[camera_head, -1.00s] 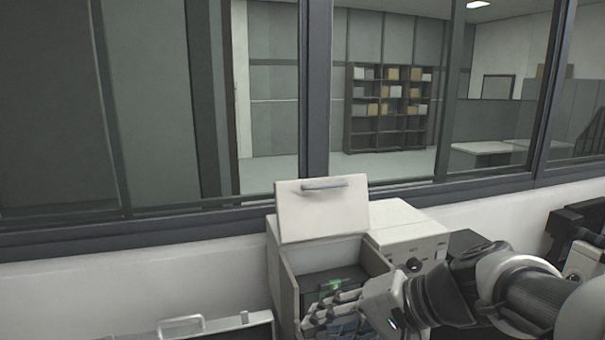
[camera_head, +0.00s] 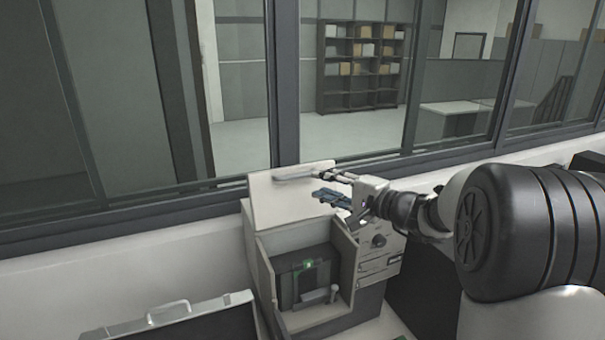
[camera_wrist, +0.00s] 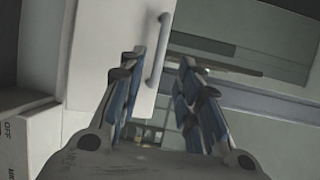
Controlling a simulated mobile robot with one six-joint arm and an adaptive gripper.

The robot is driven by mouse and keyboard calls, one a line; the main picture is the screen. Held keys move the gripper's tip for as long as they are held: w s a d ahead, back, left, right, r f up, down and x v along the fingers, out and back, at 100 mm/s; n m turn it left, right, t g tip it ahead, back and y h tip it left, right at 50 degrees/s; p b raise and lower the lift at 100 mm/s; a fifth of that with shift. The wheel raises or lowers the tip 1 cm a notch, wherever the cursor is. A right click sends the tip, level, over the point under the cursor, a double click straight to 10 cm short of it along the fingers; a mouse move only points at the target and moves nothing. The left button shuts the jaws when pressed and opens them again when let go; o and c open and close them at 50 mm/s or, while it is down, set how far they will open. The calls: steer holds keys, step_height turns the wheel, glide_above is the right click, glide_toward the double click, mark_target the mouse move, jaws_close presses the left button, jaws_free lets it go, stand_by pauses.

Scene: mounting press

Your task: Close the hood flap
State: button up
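The hood flap (camera_head: 282,205) is a pale panel that stands raised above the open front of the press (camera_head: 256,262). A grey bar handle (camera_head: 297,175) runs along its top edge. My gripper (camera_head: 325,186) is open and empty at the flap's upper right. Its fingers point left, with one fingertip close to the handle's right end; I cannot tell whether they touch. In the wrist view the flap (camera_wrist: 105,50) fills the upper left, and its handle (camera_wrist: 158,52) shows just beyond the gap between my spread blue-padded fingers (camera_wrist: 160,75).
Inside the press is a dark chamber (camera_head: 287,285) with a green light and a small lever (camera_head: 333,292). An open silver case (camera_head: 170,320) lies at the lower left. A window frame (camera_head: 160,205) stands close behind the flap.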

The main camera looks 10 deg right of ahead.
mark_target(300, 177)
steer(key=p+x, duration=0.1)
steer(key=x, duration=0.7)
steer(key=shift+a+p, duration=0.1)
steer(key=shift+p, duration=0.25)
jaws_close()
